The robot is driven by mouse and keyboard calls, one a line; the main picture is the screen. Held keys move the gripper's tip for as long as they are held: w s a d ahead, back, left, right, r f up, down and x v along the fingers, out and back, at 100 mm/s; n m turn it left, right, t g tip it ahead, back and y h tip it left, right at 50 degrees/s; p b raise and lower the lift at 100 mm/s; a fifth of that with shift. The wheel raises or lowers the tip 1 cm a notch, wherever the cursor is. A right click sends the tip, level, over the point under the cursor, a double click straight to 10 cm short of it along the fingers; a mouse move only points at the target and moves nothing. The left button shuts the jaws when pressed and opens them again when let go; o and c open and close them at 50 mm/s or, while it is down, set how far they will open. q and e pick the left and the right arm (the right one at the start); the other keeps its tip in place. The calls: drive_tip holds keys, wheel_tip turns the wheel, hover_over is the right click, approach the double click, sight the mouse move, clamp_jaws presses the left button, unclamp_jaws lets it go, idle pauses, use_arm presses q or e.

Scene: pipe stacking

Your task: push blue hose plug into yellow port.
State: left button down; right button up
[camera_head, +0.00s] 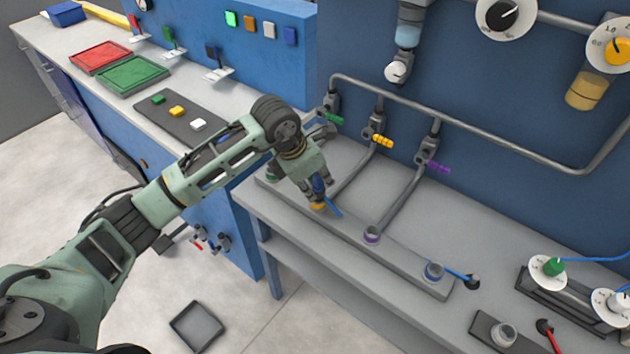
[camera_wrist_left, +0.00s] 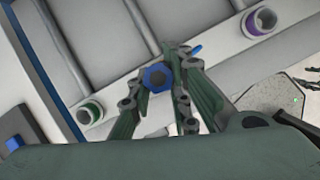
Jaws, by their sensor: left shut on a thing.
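My left gripper (camera_head: 317,187) is shut on the blue hose plug (camera_head: 319,185) right above the yellow port (camera_head: 317,206) on the grey bench strip. A short piece of blue hose (camera_head: 335,208) sticks out beside it. The plug's lower end meets or nearly meets the port; I cannot tell how far it is in. In the left wrist view the plug's blue hexagonal top (camera_wrist_left: 158,77) shows between the fingers (camera_wrist_left: 160,90), and the yellow port is hidden beneath.
The purple port (camera_head: 372,234) and the blue port (camera_head: 433,271) lie to the right on the same strip; the green port (camera_wrist_left: 89,112) is on the other side. Pipes with green, yellow (camera_head: 382,141) and purple (camera_head: 438,167) valve handles rise behind.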

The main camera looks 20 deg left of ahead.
use_arm(q)
drive_tip(key=shift+f+b, duration=0.7)
drive_tip(key=shift+f, duration=0.1)
drive_tip(key=c, duration=1.5)
unclamp_jaws()
drive_tip(key=shift+c, duration=0.2)
